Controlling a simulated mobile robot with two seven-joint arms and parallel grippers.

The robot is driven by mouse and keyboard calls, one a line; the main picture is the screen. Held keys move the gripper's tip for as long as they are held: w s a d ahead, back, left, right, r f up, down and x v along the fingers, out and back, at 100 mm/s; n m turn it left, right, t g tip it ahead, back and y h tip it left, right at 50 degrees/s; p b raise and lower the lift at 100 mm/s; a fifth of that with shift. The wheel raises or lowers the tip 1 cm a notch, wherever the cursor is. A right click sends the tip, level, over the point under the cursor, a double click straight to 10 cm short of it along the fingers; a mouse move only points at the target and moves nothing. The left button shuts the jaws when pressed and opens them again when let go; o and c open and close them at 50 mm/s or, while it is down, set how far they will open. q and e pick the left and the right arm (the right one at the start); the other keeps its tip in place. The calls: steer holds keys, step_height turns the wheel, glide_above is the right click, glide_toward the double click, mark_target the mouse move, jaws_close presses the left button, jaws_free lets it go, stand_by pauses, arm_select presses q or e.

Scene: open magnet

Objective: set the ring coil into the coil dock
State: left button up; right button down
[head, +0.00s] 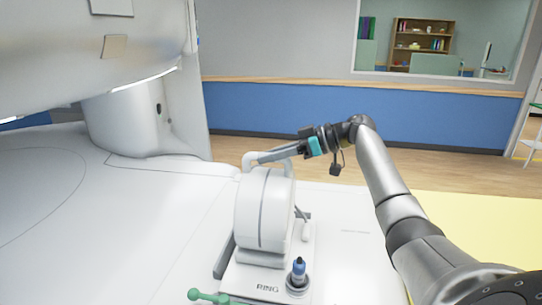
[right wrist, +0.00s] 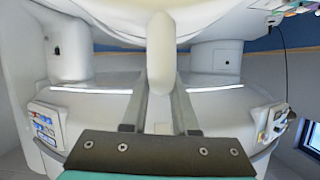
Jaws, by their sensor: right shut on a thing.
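The ring coil (head: 264,212) is a thick white ring with a grey seam, standing upright over the coil dock (head: 243,276), a white base marked RING. A white handle loop (head: 283,152) rises from its top. My right gripper (head: 255,160) is shut on this handle. In the right wrist view, my right gripper's fingers (right wrist: 160,112) lie either side of the white handle bar (right wrist: 160,55). The coil's lower edge is at the dock; I cannot tell whether it is fully seated. My left gripper is not in view.
A blue-topped plug (head: 299,269) stands in a round socket at the dock's front right. A green ball-ended lever (head: 208,296) is at the front left. The white table (head: 130,215) is clear to the left. The large white magnet housing (head: 80,50) overhangs the upper left.

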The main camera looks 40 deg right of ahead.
steer(key=c, duration=0.6)
jaws_free()
steer(key=shift+s+a+f, duration=0.15)
steer(key=shift+a+f, duration=0.1)
steer(key=shift+f, duration=0.1)
steer(key=shift+f, duration=0.3)
steer(key=b+v, duration=0.1)
steer(key=v, duration=1.4)
steer(key=shift+r, duration=0.45)
steer(key=shift+d+r, duration=0.15)
